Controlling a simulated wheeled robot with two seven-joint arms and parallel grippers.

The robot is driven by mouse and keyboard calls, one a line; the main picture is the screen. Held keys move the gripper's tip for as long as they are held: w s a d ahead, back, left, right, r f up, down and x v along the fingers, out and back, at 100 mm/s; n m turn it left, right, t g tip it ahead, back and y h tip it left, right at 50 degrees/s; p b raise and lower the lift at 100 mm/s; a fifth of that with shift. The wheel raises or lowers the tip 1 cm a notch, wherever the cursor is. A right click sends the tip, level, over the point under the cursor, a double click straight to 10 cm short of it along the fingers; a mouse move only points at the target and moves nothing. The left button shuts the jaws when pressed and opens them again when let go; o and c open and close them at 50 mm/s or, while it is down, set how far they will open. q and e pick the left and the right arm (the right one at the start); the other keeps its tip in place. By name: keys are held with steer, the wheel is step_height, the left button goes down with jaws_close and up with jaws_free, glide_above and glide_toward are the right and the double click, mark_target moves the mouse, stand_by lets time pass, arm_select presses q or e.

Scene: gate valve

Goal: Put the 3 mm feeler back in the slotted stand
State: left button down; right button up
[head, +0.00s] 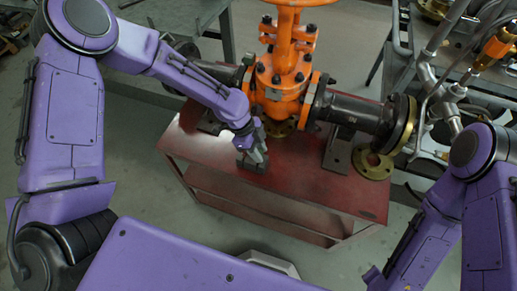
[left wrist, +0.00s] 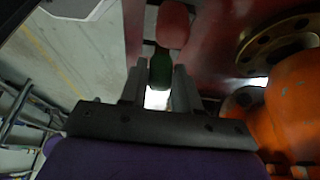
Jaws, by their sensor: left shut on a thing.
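My left gripper (head: 258,151) reaches down to the near edge of the red bench, left of centre. In the left wrist view its two fingers (left wrist: 160,85) stand a little apart, shut on a narrow piece with a dark green part (left wrist: 160,68) showing at the tips. This seems to be the feeler; its size marking cannot be read. A rounded red piece (left wrist: 173,25) shows just beyond the green part. A small dark grey block (head: 251,165), apparently the slotted stand, sits under the gripper. The gripper hides its slots, and I cannot tell whether the feeler is in one.
An orange gate valve (head: 285,75) with dark pipes stands on the red bench (head: 215,150), close behind the left gripper. A loose brass flange ring (head: 373,165) lies at the right. The bench's front right is clear. A cluttered metal table (head: 470,75) stands at the far right.

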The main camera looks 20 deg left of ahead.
arm_select(q)
steer(key=shift+f+b, duration=0.3)
steer(key=shift+f, duration=0.15)
steer(key=c, duration=0.7)
jaws_free()
steer(key=shift+c, duration=0.2)
steer(key=v, duration=1)
steer(key=shift+a+r, duration=0.1)
steer(key=shift+r, duration=0.2)
